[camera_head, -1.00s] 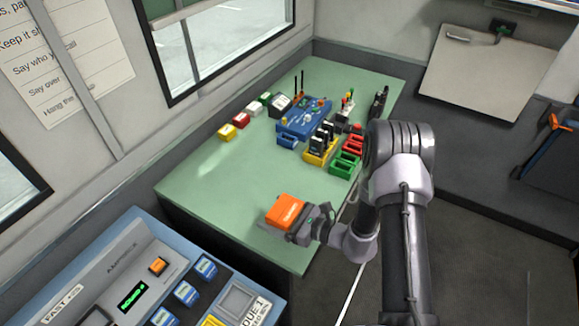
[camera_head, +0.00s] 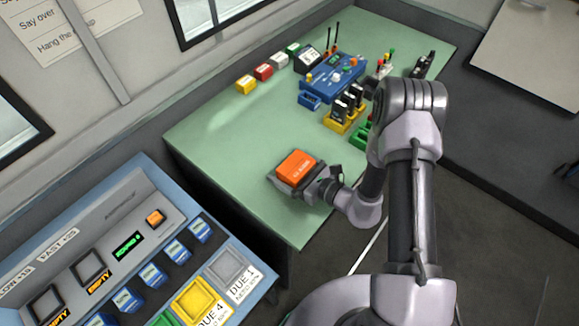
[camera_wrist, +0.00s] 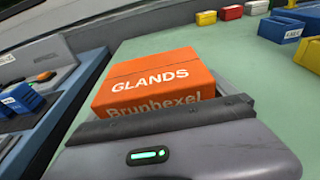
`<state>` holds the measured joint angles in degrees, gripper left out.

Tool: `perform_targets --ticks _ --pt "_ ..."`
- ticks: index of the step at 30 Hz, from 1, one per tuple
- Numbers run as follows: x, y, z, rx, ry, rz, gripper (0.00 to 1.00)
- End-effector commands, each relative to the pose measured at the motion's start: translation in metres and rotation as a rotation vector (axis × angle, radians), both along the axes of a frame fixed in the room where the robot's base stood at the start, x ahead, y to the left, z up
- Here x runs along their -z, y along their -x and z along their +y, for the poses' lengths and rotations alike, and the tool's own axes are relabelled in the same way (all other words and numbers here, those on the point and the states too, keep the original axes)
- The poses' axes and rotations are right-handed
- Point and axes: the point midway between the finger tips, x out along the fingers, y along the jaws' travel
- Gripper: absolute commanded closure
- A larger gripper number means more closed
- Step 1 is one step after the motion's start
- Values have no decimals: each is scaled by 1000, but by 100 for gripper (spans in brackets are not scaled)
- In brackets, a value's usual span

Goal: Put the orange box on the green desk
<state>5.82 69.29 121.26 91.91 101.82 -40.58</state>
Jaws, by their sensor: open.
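The orange box (camera_head: 297,168) is at the near end of the green desk (camera_head: 225,150), a little in from the near edge. In the wrist view the orange box (camera_wrist: 158,82) shows white lettering reading "GLANDS" and sits over the green surface (camera_wrist: 180,48). My gripper (camera_head: 296,186) is open, low at the desk, with the box right at its jaws. The wrist view shows the gripper body (camera_wrist: 165,135) hiding the box's lower part. I cannot tell whether the fingers touch the box or whether its underside rests fully on the desk.
A blue device (camera_head: 335,78), a yellow holder (camera_head: 343,118) and small yellow, red and green boxes stand farther back on the desk. A blue-edged console (camera_head: 128,225) with trays and blue boxes stands at the lower left. The desk's left middle is clear.

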Motion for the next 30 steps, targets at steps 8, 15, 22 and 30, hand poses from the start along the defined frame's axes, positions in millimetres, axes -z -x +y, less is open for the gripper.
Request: perform_targets --ticks 8,15,22,30 --pt "-4 0 0 0 0 0 0" --pt "-13 23 -32 5 0 2 0" --pt "-23 54 -71 5 -1 2 0" --pt "-33 71 -91 -14 4 -10 0"
